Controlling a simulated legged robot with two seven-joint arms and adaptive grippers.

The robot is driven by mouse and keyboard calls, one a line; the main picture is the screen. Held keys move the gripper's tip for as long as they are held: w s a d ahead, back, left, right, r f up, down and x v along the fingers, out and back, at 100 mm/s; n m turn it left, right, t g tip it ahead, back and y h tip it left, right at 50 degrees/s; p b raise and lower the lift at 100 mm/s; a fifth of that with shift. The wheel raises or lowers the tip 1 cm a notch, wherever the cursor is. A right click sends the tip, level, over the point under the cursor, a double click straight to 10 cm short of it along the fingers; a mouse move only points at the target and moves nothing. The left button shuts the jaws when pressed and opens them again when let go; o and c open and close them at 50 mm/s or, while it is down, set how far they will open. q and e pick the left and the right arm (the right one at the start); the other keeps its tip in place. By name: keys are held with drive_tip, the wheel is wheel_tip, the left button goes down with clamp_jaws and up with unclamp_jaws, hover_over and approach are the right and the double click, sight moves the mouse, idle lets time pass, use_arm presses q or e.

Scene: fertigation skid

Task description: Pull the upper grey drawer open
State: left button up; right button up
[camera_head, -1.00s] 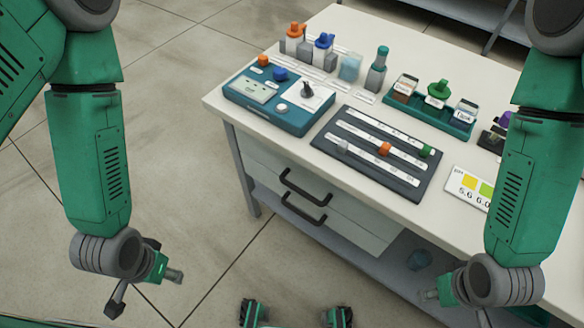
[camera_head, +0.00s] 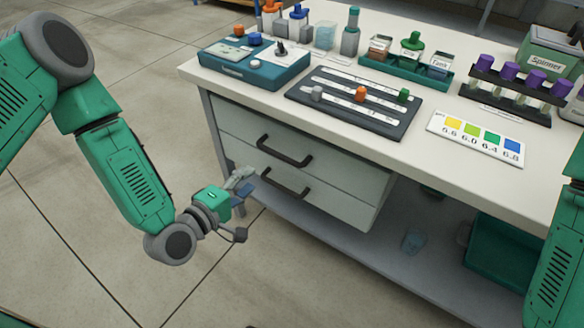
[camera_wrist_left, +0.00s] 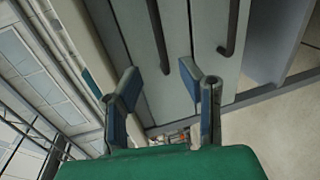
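The upper grey drawer (camera_head: 235,124) sits under the white worktop, its front flush with the cabinet. Its dark bar handle (camera_head: 284,152) is in plain view; it also shows in the left wrist view (camera_wrist_left: 158,36). The lower drawer (camera_head: 325,204) is below it with a similar handle (camera_head: 284,184). My left gripper (camera_head: 245,184) is in front of the cabinet, left of the handles and apart from them. In the left wrist view its two fingers (camera_wrist_left: 165,100) are spread with nothing between them. My right gripper is outside the view.
The worktop (camera_head: 350,160) carries a blue control box (camera_head: 250,72), a dark slider panel (camera_head: 350,108), a colour chart (camera_head: 475,138) and a tube rack (camera_head: 510,95). A lower shelf (camera_head: 400,262) holds a green bin (camera_head: 505,262). The floor at left is clear.

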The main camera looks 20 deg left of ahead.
use_arm(q)
drive_tip(key=b, duration=0.1)
approach(281, 154)
drive_tip(key=w+f, duration=0.2)
drive_tip(key=w+d, duration=0.1)
drive_tip(key=w, duration=0.1)
drive_tip(key=w+d+b, duration=0.1)
drive_tip(key=w, duration=0.1)
drive_tip(key=w+d, duration=0.1)
drive_tip(key=shift+w+d+f, duration=0.25)
drive_tip(key=shift+w+d, duration=0.15)
drive_tip(key=shift+w+f+b, duration=0.1)
drive_tip(key=shift+w+b, duration=0.25)
drive_tip(key=shift+w, duration=0.05)
drive_tip(key=shift+w+a, duration=0.2)
drive_tip(key=shift+w, duration=0.05)
drive_tip(key=shift+w+a+f, duration=0.15)
drive_tip(key=shift+a, duration=0.3)
drive_tip(key=shift+d, duration=0.4)
drive_tip(key=c, duration=0.6)
drive_tip(key=shift+d, duration=0.25)
clamp_jaws()
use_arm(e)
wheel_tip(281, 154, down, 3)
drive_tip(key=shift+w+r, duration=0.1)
